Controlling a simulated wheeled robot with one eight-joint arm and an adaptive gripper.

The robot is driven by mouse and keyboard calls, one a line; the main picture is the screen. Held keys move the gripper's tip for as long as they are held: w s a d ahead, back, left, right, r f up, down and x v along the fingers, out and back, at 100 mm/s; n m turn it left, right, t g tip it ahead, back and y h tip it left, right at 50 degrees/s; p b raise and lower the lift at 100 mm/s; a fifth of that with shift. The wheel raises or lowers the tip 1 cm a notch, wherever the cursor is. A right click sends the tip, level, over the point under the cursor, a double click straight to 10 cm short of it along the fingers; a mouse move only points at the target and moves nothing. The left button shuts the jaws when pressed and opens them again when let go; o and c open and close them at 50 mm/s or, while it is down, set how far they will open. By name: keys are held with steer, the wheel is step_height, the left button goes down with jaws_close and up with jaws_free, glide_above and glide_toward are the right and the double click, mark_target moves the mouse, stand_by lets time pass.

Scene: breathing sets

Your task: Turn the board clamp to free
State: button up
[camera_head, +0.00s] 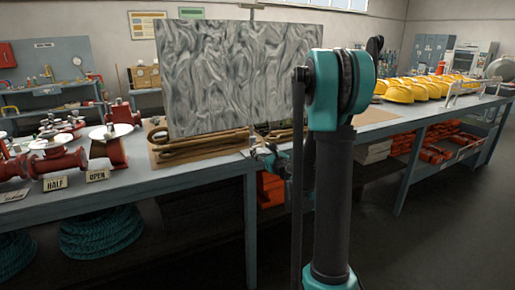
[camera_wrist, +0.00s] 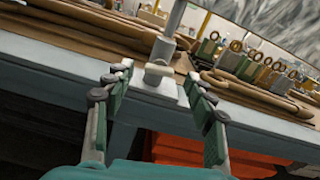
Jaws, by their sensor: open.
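In the wrist view, a grey upright post (camera_wrist: 171,28) stands on a pale plate at the table's front edge. A short pale handle (camera_wrist: 158,73), likely the board clamp, crosses low at its foot. My gripper (camera_wrist: 157,78) is open, one finger on each side of the handle, and nothing is held. I cannot tell how far the handle lies beyond the fingertips. In the head view, the large grey marbled board (camera_head: 235,75) stands upright on the workbench. My gripper (camera_head: 266,155) is at the bench's front edge, partly hidden by my arm; the clamp is not clear there.
Red valves (camera_head: 60,160) with HALF and OPEN signs stand on the bench's left. Yellow helmets (camera_head: 425,90) line its right. Orange crates (camera_wrist: 205,152) sit below. The front floor is clear.

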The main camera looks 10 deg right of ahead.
steer(key=v, duration=0.7)
steer(key=shift+s, duration=0.25)
glide_toward(256, 146)
steer(key=x, duration=0.8)
steer(key=shift+w+f, duration=0.2)
steer(key=shift+w, duration=0.2)
steer(key=shift+d, duration=0.1)
steer(key=c, duration=1.2)
